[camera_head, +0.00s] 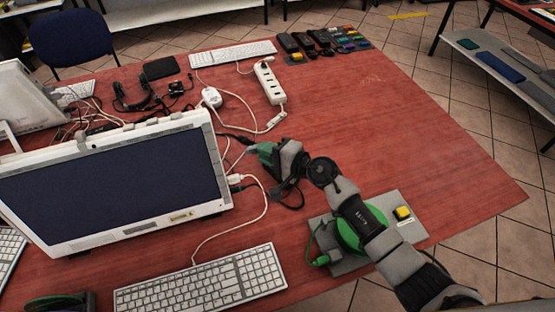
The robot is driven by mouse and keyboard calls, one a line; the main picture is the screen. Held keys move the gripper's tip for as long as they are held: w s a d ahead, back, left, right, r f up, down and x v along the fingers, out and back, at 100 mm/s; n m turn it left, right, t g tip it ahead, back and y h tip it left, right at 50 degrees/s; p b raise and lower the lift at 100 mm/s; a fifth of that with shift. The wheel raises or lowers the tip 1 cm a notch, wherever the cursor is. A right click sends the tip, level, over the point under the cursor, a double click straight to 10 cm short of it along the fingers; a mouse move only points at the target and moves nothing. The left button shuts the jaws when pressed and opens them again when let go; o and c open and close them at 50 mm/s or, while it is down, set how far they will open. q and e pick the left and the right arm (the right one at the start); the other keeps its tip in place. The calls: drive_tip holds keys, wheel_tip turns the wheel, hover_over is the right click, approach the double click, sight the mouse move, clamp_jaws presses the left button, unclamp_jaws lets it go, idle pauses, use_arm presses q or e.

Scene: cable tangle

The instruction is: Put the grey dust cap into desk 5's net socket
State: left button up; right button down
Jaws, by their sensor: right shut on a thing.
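My right arm comes in from the lower right. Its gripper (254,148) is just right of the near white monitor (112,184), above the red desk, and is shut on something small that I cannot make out. A black cable runs close to its fingertips. The grey dust cap cannot be made out; the fingers may hide it. The net socket and desk number cannot be read. A dark and green part (58,303) at the lower left edge looks like my left gripper, mostly cut off.
A grey plate (408,230) with a yellow button lies under my right arm, a green cable at its left. A white keyboard (202,281) lies in front. A power strip (270,83), cables and dark adapters (303,43) lie behind. The desk's right side is clear.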

drive_tip(key=a+p, duration=0.1)
drive_tip(key=a, duration=0.1)
drive_tip(key=s+a+p, duration=0.1)
drive_tip(key=a, duration=0.1)
drive_tip(key=shift+s+a, duration=0.15)
drive_tip(key=shift+a, duration=0.25)
idle(1.2)
drive_tip(key=shift+s+a, duration=0.2)
drive_tip(key=shift+a, duration=0.35)
drive_tip(key=shift+s+a, duration=0.15)
drive_tip(key=shift+a, duration=0.35)
idle(0.4)
drive_tip(key=c, duration=1)
unclamp_jaws()
drive_tip(key=shift+a, duration=0.1)
